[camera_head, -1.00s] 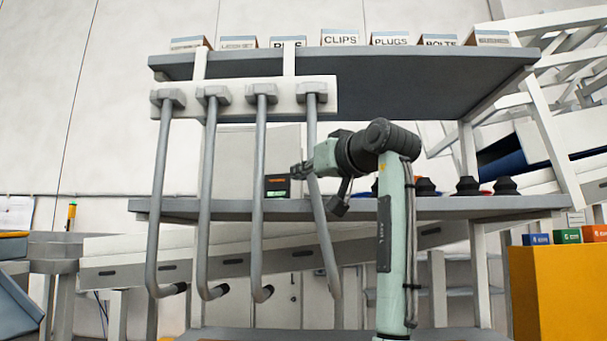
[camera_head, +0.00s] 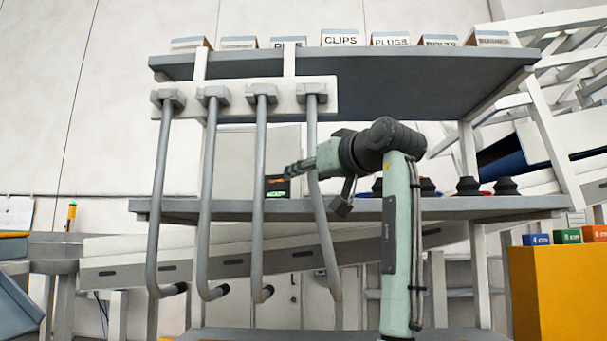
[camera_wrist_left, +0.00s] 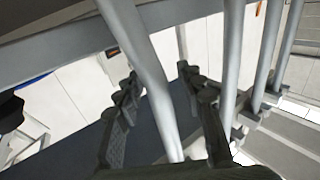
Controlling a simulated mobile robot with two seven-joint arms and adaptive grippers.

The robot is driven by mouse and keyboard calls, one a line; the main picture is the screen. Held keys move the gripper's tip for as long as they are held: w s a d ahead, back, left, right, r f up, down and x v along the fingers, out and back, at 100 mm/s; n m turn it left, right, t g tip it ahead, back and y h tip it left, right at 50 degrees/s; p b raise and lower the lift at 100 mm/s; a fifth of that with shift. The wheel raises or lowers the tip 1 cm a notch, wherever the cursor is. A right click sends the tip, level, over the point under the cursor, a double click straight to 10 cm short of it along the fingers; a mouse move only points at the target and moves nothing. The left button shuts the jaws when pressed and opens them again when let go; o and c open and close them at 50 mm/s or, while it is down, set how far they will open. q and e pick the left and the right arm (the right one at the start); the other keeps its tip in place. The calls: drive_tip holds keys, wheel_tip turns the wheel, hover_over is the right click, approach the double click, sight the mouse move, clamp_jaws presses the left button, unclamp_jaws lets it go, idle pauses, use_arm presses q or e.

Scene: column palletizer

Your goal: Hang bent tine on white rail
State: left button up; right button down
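The white rail (camera_head: 232,93) runs along the shelf front in the head view, with several grey tines on it. The bent tine (camera_head: 325,235) is the rightmost one, its top block (camera_head: 312,93) at the rail's right end. Its shaft kinks midway and its lower part slants right. Other tines (camera_head: 260,190) hang straighter to its left. My left gripper (camera_head: 314,185) is at the bent tine's mid-height. In the left wrist view, the open fingers (camera_wrist_left: 168,110) stand on either side of a tine shaft (camera_wrist_left: 140,60), with gaps visible. My right gripper is not in view.
Labelled boxes (camera_head: 342,38) stand on the top shelf. A yellow cabinet (camera_head: 560,290) stands at the right.

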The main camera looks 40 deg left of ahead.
use_arm(q)
drive_tip(key=v, duration=1.1)
drive_tip(key=shift+d, duration=0.15)
drive_tip(key=shift+s+r, duration=0.15)
